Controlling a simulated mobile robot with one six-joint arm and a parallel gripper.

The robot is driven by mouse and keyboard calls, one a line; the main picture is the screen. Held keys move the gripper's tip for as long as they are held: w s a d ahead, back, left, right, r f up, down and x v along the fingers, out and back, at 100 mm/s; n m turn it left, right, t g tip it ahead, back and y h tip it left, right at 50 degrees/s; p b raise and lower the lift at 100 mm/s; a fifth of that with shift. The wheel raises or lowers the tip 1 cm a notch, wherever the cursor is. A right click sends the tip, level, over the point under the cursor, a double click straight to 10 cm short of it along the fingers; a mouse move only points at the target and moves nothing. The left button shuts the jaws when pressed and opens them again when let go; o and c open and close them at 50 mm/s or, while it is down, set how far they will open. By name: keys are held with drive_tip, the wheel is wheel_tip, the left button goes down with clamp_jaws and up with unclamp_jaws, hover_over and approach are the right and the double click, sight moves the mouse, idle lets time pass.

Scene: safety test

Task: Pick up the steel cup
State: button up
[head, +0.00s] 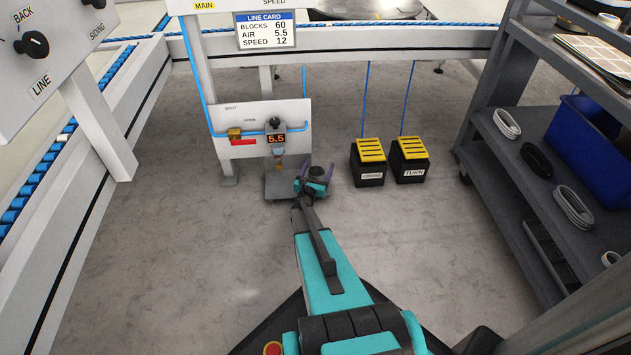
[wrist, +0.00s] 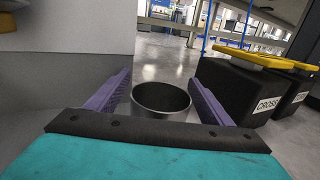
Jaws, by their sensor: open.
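The steel cup (wrist: 160,99) shows in the wrist view as a round, open-topped grey vessel with a dark inside. It stands between the two purple fingers of my gripper (wrist: 161,80), which are open on either side of it. Small gaps seem to show between the fingers and the cup; contact is not clear. The cup's lower part is hidden by the front of my gripper. In the head view my gripper (head: 316,178) is low, beside the grey stand under the gauge panel, and the cup cannot be made out there.
A white panel (head: 236,145) with a 5.5 readout and hoses stands just left of my gripper. Two black boxes with yellow tops, CROSS (wrist: 238,90) and TURN (head: 409,160), stand to the right. A grey shelf cart (head: 530,160) is farther right. Floor between is clear.

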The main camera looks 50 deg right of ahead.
sight(318, 171)
drive_tip(key=shift+d, duration=0.1)
idle(0.5)
drive_tip(key=c, duration=1.2)
drive_tip(key=shift+o, duration=0.2)
drive_tip(key=shift+r, duration=0.1)
drive_tip(key=shift+r+p, duration=0.5)
drive_tip(key=shift+r, duration=0.2)
drive_tip(key=shift+s+a+r+p, duration=0.1)
drive_tip(key=shift+a+r+p, duration=0.1)
drive_tip(key=shift+r+p, duration=0.3)
drive_tip(key=shift+s+a+r+p, duration=0.15)
drive_tip(key=shift+r+p, duration=0.15)
drive_tip(key=shift+r, duration=0.4)
drive_tip(key=p+v, duration=0.4)
drive_tip(key=v, duration=1.3)
drive_tip(key=shift+f+p, duration=0.2)
drive_tip(key=shift+p, duration=0.1)
drive_tip(key=shift+w+a, duration=0.1)
